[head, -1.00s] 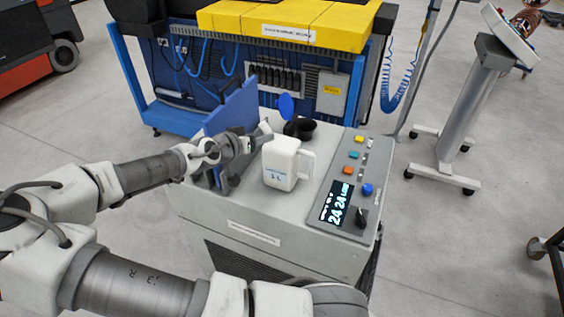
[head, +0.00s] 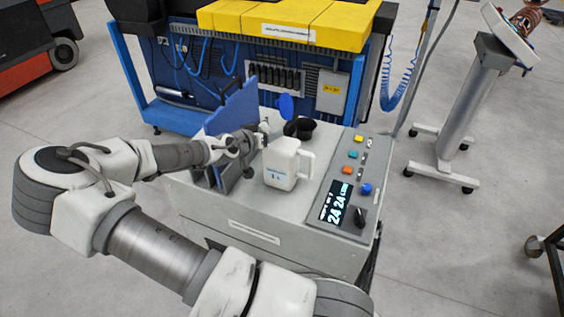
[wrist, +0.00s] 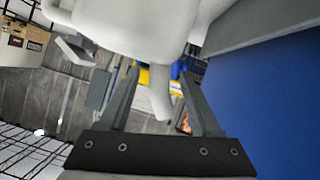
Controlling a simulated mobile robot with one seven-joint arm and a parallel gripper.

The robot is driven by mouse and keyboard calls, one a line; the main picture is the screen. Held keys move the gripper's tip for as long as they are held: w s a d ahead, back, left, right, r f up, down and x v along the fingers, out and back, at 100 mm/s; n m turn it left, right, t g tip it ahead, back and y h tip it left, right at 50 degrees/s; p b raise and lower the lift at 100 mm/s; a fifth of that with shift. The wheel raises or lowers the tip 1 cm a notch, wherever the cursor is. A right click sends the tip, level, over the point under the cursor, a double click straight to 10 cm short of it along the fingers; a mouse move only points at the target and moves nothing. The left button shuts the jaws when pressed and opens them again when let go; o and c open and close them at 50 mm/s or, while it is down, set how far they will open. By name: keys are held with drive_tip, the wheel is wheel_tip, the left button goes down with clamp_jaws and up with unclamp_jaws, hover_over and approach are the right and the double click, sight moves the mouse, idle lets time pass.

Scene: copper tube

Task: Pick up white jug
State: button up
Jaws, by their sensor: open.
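The white jug (head: 280,165) stands upright on the grey machine top, its handle on the right and a small blue mark on its front. My gripper (head: 262,135) is just left of and behind the jug, close to its upper edge. In the wrist view, my gripper (wrist: 160,85) is open, with its two fingers spread apart. A large white body that looks like the jug (wrist: 135,30) fills the top of that view, beyond the fingertips. A pale piece shows between the fingers; I cannot tell whether it is part of the jug. I cannot tell whether the fingers touch the jug.
A blue upright panel (head: 236,110) stands left of the jug and fills the right of the wrist view (wrist: 275,90). A black item (head: 300,128) sits behind the jug. The control panel (head: 350,175) with buttons is to the right. A blue workbench with a yellow top (head: 325,20) stands behind.

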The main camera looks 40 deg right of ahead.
drive_tip(key=shift+c, duration=0.2)
clamp_jaws()
idle(1.1)
drive_tip(key=shift+w+r, duration=0.1)
